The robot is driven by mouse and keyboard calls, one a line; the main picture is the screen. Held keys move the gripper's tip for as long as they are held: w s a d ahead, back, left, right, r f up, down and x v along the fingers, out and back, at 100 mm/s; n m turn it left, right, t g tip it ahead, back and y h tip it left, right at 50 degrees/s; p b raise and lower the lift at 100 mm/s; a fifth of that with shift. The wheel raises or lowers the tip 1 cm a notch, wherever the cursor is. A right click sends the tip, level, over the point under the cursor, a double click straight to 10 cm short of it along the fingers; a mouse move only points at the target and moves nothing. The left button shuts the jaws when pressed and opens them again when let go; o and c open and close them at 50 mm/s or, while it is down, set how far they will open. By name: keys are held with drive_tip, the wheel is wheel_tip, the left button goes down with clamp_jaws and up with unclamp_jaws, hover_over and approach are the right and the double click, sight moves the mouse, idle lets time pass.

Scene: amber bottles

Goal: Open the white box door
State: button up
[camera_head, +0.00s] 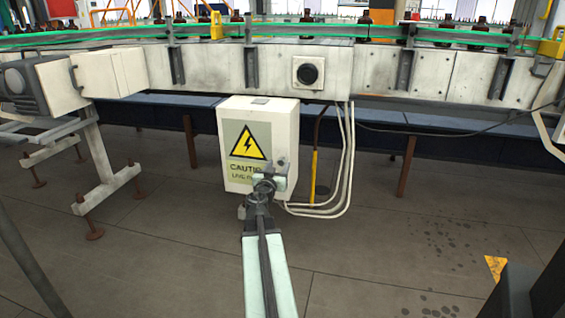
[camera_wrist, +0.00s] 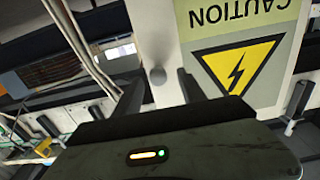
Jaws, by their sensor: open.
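The white box (camera_head: 283,125) hangs below the conveyor in the head view, its front door closed. Its door carries a yellow lightning triangle and a caution label (camera_head: 246,150). In the wrist view, the door (camera_wrist: 152,30) and label (camera_wrist: 236,60) appear upside down. A small round grey knob (camera_wrist: 157,76) stands on the door beside the label. My gripper (camera_head: 270,178) is in front of the door's lower right part and hides some of it. In the wrist view, my gripper (camera_wrist: 159,78) is open, with the knob between its two fingertips. Whether the fingers touch it cannot be told.
White conduits (camera_head: 345,165) and a yellow-sleeved pipe (camera_head: 314,175) run just right of the box. The conveyor frame (camera_head: 215,67) with bottles above spans the back. A metal stand (camera_head: 100,165) is at left. The floor (camera_head: 400,240) at front right is mostly clear.

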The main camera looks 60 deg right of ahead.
sight(280, 163)
drive_tip(key=x, duration=0.3)
drive_tip(key=shift+w+d, duration=0.15)
drive_tip(key=shift+d, duration=0.15)
clamp_jaws()
